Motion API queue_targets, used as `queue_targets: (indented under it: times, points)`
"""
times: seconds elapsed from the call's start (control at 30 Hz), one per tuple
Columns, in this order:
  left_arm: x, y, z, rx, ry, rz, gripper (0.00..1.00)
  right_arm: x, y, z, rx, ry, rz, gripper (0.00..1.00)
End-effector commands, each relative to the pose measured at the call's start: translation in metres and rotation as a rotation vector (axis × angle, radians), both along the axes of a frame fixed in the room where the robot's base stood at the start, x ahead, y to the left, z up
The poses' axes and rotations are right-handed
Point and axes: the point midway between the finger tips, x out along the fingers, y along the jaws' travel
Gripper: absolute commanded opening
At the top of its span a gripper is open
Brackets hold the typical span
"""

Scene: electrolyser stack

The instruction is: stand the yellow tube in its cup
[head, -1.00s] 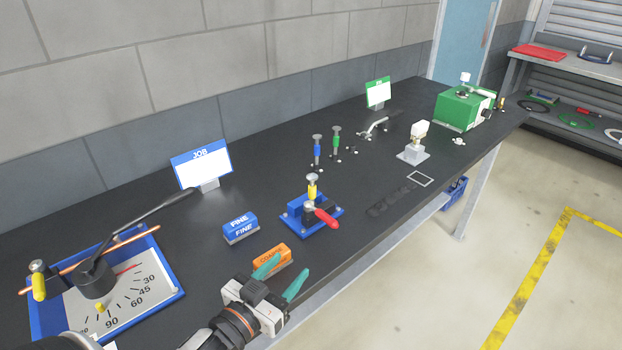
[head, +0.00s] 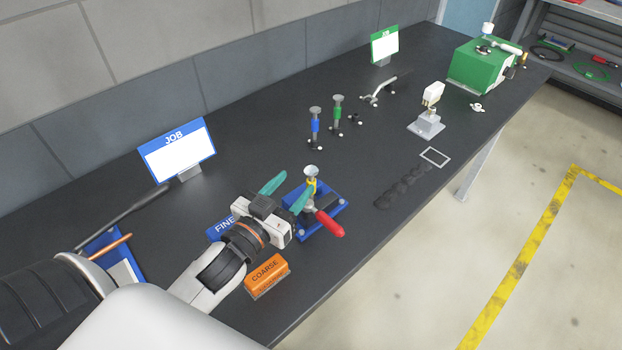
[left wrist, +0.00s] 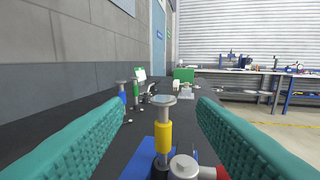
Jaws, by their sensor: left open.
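The yellow tube (left wrist: 163,137) stands upright at the blue clamp fixture (head: 329,222), with a grey stem and flared top above its yellow band. In the head view the yellow tube (head: 312,186) is partly behind a teal finger. My left gripper (head: 286,190) is open, its two teal fingers pointing toward the tube. In the left wrist view the tube shows between the fingers, ahead of them, with no visible contact. A blue-banded tube (head: 315,126) and a green-banded tube (head: 337,112) stand upright farther back. I cannot tell which cup is the yellow tube's. My right gripper is not in view.
The red-handled lever (head: 329,224) sticks out at the fixture's front. An orange COARSE block (head: 267,275) and a blue FINE block (head: 219,228) lie near my left wrist. A JOB sign (head: 178,152) stands behind. A grey stand (head: 427,125) and green box (head: 482,66) are farther right.

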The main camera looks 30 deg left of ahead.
Motion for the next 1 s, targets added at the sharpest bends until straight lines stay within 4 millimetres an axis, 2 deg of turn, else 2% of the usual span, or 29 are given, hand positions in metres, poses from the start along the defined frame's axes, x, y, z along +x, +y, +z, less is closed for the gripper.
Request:
queue_targets:
  times: [0.13,0.43,0.7,0.97,1.0]
  points:
    - [0.023,-0.002,0.003,0.001,0.000,0.001,0.52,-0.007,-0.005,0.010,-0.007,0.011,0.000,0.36]
    - [0.047,-0.007,0.002,0.000,0.000,0.000,0.52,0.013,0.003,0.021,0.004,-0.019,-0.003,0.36]
    - [0.081,-0.013,-0.002,0.000,0.001,0.000,0.52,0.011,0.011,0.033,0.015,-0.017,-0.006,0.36]
    - [0.084,-0.013,-0.004,-0.001,0.001,0.000,0.52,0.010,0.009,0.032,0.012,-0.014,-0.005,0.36]
    - [0.084,-0.013,-0.004,-0.001,0.001,0.000,0.49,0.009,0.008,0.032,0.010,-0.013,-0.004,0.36]
